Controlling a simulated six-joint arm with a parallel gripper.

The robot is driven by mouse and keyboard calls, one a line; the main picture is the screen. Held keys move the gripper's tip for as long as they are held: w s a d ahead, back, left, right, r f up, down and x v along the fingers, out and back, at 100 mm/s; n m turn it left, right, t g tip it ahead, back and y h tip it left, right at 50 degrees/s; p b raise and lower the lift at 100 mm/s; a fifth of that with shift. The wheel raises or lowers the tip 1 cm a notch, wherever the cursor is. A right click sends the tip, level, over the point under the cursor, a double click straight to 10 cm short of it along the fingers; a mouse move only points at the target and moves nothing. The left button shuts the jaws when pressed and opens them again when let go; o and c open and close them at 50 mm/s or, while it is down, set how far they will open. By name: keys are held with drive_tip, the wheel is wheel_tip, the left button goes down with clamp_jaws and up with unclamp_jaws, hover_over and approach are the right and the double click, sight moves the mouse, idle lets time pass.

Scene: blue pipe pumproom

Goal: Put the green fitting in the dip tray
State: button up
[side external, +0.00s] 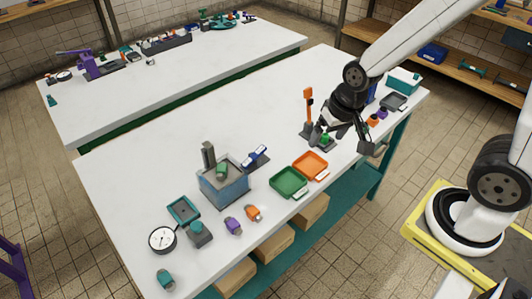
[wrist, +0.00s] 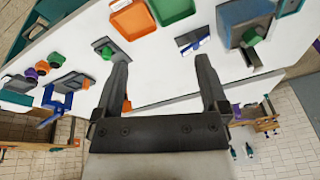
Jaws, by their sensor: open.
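My gripper (side external: 340,138) is open and empty, pointing down above the far right part of the white table. It also shows in the wrist view (wrist: 160,64), with bare table between the fingers. A green fitting (side external: 325,139) sits on a dark base close to the left finger. In the wrist view this green piece (wrist: 105,50) lies just beyond the left fingertip. Another green piece (side external: 221,170) rests on top of a blue-grey box (side external: 224,190), also in the wrist view (wrist: 251,36). I cannot tell which container is the dip tray.
An orange stand (side external: 308,108) rises beside my gripper. A green tray (side external: 289,183) and an orange tray (side external: 310,165) lie nearer the front edge. A blue clamp-like piece (side external: 256,155), a small teal tray (side external: 183,209) and a dial gauge (side external: 162,239) stand leftward. The table's back middle is clear.

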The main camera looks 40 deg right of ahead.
drive_tip(key=s+n, duration=0.1)
drive_tip(key=s+d+n, duration=0.1)
drive_tip(key=n, duration=0.1)
drive_tip(key=shift+s+d+f, duration=0.1)
drive_tip(key=shift+s, duration=0.2)
